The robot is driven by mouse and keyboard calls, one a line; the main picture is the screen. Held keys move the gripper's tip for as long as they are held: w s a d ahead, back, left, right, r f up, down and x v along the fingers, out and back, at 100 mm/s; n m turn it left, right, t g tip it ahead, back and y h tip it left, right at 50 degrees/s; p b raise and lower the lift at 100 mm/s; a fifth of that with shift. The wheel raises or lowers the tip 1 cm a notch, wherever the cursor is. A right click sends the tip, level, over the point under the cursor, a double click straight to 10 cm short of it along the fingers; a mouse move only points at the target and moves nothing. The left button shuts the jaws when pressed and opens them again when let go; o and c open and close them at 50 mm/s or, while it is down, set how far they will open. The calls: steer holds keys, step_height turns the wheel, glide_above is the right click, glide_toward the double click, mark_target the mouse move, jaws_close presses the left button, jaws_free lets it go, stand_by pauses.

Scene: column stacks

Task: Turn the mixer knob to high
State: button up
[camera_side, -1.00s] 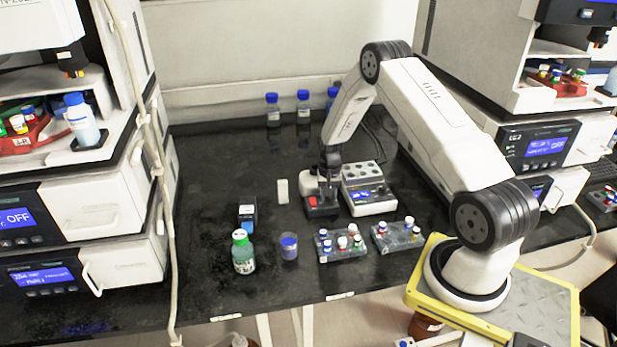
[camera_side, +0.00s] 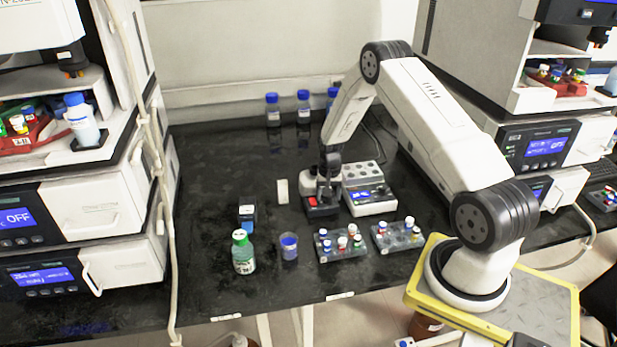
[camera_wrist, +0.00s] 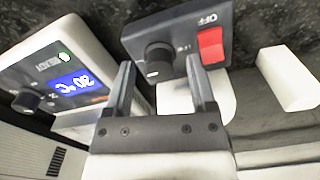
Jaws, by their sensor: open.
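The mixer (camera_side: 322,207) is a small dark box with a red switch and a pale top, on the black bench in the side view. In the wrist view its dark front panel (camera_wrist: 187,22) carries a round black knob (camera_wrist: 158,57) and a red rocker switch (camera_wrist: 211,46), with "OFF" lettering near the switch. My gripper (camera_wrist: 161,78) is open, its two dark fingers reaching toward the panel on either side of the knob. Nothing is held. In the side view my gripper (camera_side: 327,190) is over the mixer and hides part of it. The knob's exact setting is too small to read.
A heater block (camera_side: 368,195) with a lit blue display stands close right of the mixer. A white block (camera_side: 283,191) lies to the left. Two vial racks (camera_side: 341,245) (camera_side: 398,236), a blue-filled beaker (camera_side: 289,247) and a green-capped bottle (camera_side: 243,252) stand in front. The bench behind is largely clear.

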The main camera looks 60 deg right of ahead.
steer(key=shift+r, duration=0.15)
steer(key=shift+r, duration=3.75)
steer(key=shift+a+r, duration=0.15)
steer(key=shift+a, duration=0.1)
steer(key=s+a+r+n+t, duration=0.1)
steer(key=s+a+r+n, duration=0.3)
steer(key=a, duration=0.5)
steer(key=s+a+r+n, duration=0.3)
steer(key=s+a+r, duration=0.1)
steer(key=a, duration=0.5)
steer(key=s+a+r+n+t, duration=0.1)
steer(key=s+a+r+n, duration=0.3)
steer(key=a, duration=0.5)
steer(key=shift+s+a+r+n+t, duration=0.15)
steer(key=shift+s+r+n+t, duration=0.15)
steer(key=shift+s+r, duration=0.05)
steer(key=shift+c, duration=0.2)
